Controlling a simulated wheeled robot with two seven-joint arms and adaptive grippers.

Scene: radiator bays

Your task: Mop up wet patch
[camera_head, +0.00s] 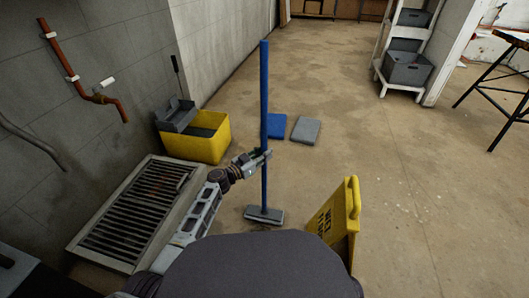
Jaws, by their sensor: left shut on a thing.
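My left gripper (257,160) is shut on the blue handle of a mop (264,95). The mop stands close to upright. Its flat grey head (264,214) is at the floor, just ahead of my body; I cannot tell whether it touches. No clear wet patch shows; the floor is mottled brown, and my body hides the part nearest me. A yellow bucket (209,145) with a grey wringer (176,115) stands by the left wall. A yellow wet-floor sign (338,222) stands right of the mop head. My right gripper does not show.
A blue pad (276,125) and a grey pad (305,130) lie on the floor beyond the mop. A metal floor grate (134,212) lies at left. A white shelf with grey bins (406,68) and a dark stool (500,85) stand at right. The middle floor is open.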

